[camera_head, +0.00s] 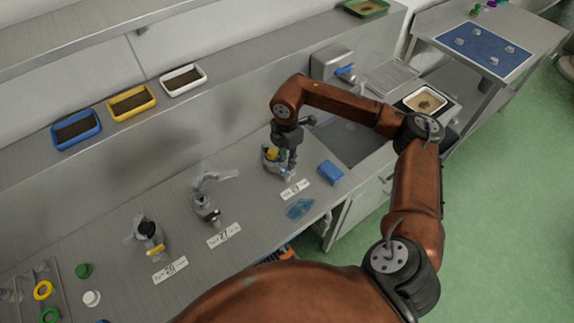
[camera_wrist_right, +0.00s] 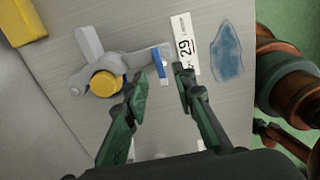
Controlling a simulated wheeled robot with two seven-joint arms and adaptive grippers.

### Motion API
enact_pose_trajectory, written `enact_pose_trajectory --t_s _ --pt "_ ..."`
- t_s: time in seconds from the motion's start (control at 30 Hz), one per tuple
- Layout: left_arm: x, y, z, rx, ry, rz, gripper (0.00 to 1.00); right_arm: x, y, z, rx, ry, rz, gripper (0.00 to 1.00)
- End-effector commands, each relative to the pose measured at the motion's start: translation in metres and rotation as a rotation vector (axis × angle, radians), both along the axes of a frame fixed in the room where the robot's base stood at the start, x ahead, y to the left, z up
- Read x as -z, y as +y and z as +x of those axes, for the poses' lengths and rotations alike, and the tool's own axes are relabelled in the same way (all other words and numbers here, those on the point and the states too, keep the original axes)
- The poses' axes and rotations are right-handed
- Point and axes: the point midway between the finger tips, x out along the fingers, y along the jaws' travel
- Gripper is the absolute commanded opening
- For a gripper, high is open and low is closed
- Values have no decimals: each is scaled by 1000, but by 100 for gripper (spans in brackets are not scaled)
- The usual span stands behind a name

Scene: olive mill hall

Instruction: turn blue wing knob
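The blue wing knob (camera_wrist_right: 160,63) sits on the end of a grey metal fitting (camera_wrist_right: 125,62) that also carries a round yellow cap (camera_wrist_right: 104,83). The fitting stands on the steel bench behind the label marked 29 (camera_head: 294,189), partly hidden by my right gripper. My right gripper (camera_head: 286,163) points down over it. In the wrist view, the open fingers (camera_wrist_right: 159,75) have their tips on either side of the blue knob, with a gap showing on both sides. I cannot tell whether the tips reach its depth. My left gripper is not in view.
Two similar fittings stand to the left, one by label 27 (camera_head: 224,236) and one by label 28 (camera_head: 170,270). A blue sponge (camera_head: 331,172) and a flat blue patch (camera_head: 300,208) lie near the working fitting. A sink (camera_head: 352,140) is to the right. Coloured trays line the back shelf.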

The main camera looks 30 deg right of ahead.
Motion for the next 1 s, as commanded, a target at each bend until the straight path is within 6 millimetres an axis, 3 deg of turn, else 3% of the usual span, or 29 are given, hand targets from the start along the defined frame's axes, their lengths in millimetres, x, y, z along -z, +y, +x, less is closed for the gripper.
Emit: enact_pose_trajectory --t_s 0.23,0.6,1.0 --pt "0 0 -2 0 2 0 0 31 0 -1 -1 0 2 25" --pt "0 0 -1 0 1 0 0 37 -1 -1 0 -1 2 25" --pt "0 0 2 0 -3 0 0 37 -1 -2 1 -1 3 0"
